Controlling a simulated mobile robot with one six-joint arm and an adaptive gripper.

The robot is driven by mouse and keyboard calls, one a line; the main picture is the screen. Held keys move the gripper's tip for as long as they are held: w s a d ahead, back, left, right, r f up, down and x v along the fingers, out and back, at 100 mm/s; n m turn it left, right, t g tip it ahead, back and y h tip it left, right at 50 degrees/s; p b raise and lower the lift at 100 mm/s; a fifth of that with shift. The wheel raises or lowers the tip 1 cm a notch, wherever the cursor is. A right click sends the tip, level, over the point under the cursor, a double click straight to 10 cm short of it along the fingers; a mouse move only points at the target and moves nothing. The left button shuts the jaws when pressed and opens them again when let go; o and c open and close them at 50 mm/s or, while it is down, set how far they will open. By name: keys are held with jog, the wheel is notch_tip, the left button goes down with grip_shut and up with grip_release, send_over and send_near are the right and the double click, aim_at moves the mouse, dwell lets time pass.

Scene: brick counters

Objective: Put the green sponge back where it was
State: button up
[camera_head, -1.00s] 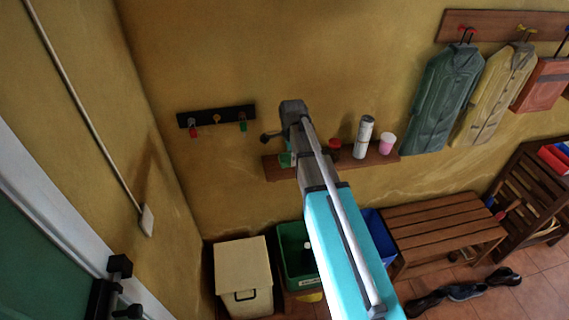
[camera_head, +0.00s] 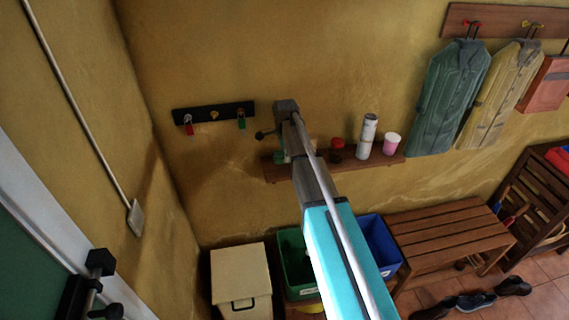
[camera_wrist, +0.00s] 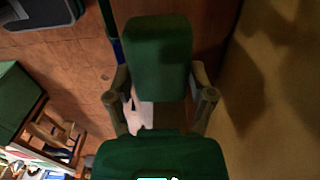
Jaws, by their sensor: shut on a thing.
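The green sponge (camera_wrist: 155,55) is a rounded dark green block in the wrist view. My gripper (camera_wrist: 158,78) is shut on it, with a finger on each side. In the head view my arm reaches toward the back wall, and its wrist hides most of my gripper. A small green patch (camera_head: 281,157) shows left of my arm, in front of the wall shelf (camera_head: 385,160). I cannot tell whether this patch is the sponge.
A red item (camera_head: 337,146), a white can (camera_head: 367,135) and a pink cup (camera_head: 392,144) stand on the shelf right of my arm. A hook rail (camera_head: 213,113) hangs to its left. Below are a cream bin (camera_head: 240,275), a green bin (camera_head: 293,262), a blue bin (camera_head: 383,247) and a wooden bench (camera_head: 450,235).

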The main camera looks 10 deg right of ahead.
dwell(0.3)
jog(key=shift+w+f+b, duration=0.45)
jog(key=shift+f+b, duration=0.35)
jog(key=shift+f, duration=0.05)
jog(key=shift+f+b, duration=1.15)
jog(key=shift+b, duration=0.05)
jog(key=shift+f, duration=0.1)
jog(key=o, duration=1)
jog(key=shift+c, duration=0.2)
notch_tip(320, 180, up, 12)
jog(key=p, duration=1.2)
